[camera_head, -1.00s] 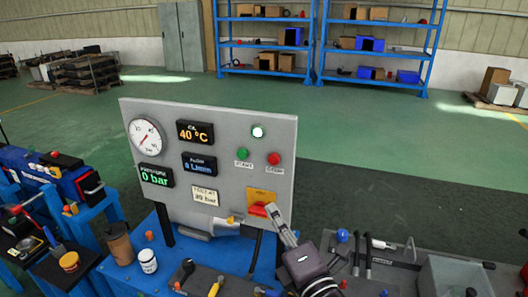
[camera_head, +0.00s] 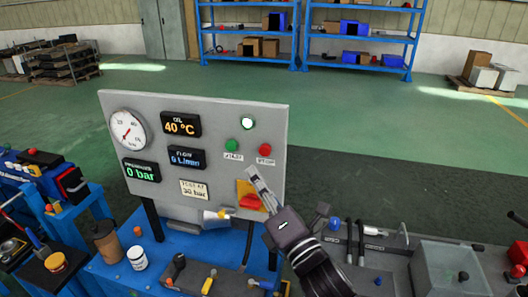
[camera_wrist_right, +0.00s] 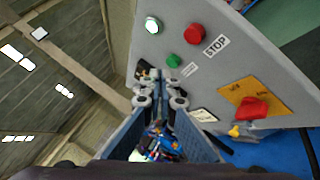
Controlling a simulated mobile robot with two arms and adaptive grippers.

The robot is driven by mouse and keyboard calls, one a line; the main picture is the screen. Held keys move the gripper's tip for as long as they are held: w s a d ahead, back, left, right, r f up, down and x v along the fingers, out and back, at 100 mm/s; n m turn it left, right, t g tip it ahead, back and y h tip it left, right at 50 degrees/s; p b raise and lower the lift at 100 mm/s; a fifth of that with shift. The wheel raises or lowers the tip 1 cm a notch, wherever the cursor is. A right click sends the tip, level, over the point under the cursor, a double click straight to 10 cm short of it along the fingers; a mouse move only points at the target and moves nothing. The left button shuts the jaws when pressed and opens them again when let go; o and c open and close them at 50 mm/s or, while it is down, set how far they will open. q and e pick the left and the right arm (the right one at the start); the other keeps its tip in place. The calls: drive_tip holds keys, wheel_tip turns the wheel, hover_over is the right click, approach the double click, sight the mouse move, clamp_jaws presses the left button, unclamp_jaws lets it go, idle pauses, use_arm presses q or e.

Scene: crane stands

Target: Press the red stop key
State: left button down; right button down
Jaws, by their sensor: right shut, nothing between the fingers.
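The red stop key (camera_head: 265,149) is a round red button on the upright grey panel (camera_head: 215,107), with a white label under it. In the right wrist view the red key (camera_wrist_right: 195,33) stands beside its STOP label (camera_wrist_right: 215,46). The green start key (camera_head: 232,145) is to its left. My right gripper (camera_head: 252,171) is shut and empty. In the head view its tips appear just below the stop key; in the wrist view the fingertips (camera_wrist_right: 160,78) appear apart from the red key. My left gripper is not in view.
A red rotary handle on a yellow plate (camera_head: 246,186) sits below the keys, partly hidden by my right gripper. A white lamp (camera_head: 247,123) is lit above them. The blue bench (camera_head: 197,250) holds a brown cup (camera_head: 106,243) and tools.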

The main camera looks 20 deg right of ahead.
sight(265, 150)
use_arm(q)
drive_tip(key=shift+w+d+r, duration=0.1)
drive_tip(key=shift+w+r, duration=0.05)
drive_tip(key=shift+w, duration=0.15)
use_arm(e)
drive_tip(key=w+d, duration=0.1)
drive_tip(key=w, duration=0.1)
drive_tip(key=w+d, duration=0.2)
drive_tip(key=w, duration=0.1)
drive_tip(key=shift+d, duration=0.2)
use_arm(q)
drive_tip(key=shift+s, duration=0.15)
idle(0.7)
use_arm(e)
drive_tip(key=shift+w+d, duration=0.1)
drive_tip(key=shift+w, duration=0.05)
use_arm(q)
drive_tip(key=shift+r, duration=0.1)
use_arm(e)
drive_tip(key=shift+w+d, duration=0.15)
drive_tip(key=shift+w, duration=0.05)
